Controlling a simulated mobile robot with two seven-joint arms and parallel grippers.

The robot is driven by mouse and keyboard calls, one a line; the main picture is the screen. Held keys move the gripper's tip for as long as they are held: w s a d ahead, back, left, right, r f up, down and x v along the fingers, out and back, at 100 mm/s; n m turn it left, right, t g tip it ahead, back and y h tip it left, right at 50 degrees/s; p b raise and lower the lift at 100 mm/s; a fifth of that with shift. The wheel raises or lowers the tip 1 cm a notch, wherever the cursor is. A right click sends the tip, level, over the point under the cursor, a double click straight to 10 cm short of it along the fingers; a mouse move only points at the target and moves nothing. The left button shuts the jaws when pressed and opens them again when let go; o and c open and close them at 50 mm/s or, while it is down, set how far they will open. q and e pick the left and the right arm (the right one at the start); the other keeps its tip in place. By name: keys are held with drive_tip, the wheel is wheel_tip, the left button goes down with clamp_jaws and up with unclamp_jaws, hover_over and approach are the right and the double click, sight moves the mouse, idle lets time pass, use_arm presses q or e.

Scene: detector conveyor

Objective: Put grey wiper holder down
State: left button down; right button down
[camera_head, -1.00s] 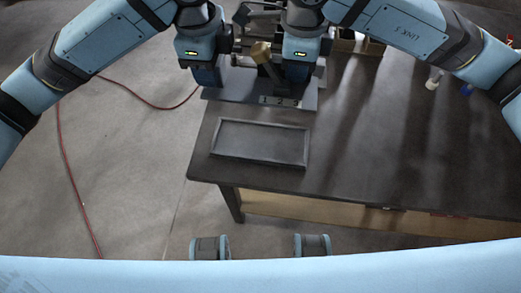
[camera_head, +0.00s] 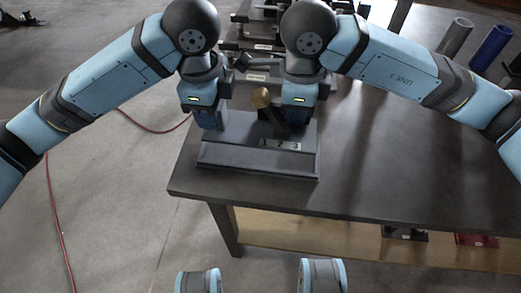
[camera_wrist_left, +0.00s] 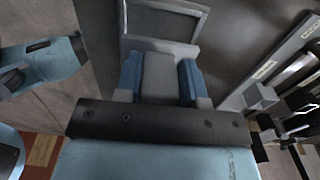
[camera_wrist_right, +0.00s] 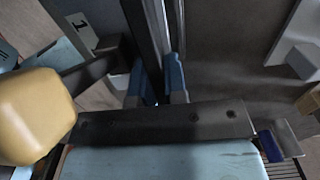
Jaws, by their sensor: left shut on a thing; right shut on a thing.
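The grey wiper holder (camera_head: 225,150) is a grey plate with a label strip reading 1 2 3 (camera_head: 280,144) and a brown-yellow knob (camera_head: 261,97). It is over the front left part of the dark table, where its front edge overlaps the shallow tray (camera_head: 258,169). I cannot tell whether it touches the tray. My left gripper (camera_head: 211,120) is shut on its left side; in the left wrist view a grey block (camera_wrist_left: 160,75) is between the blue fingers. My right gripper (camera_head: 287,125) is shut on its right side; the knob shows large in the right wrist view (camera_wrist_right: 35,112).
The dark table (camera_head: 400,160) has free room to the right of the holder. A grey tube (camera_head: 455,37) and a blue tube (camera_head: 491,48) stand at the back right. Other labelled fixtures (camera_head: 262,47) stand behind the arms. Red (camera_head: 476,239) and black items lie on the lower shelf.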

sight(216, 132)
use_arm(q)
drive_tip(key=shift+d+f, duration=0.1)
drive_tip(key=shift+f, duration=0.1)
use_arm(e)
drive_tip(key=shift+a+f, duration=0.1)
drive_tip(key=shift+f, duration=0.05)
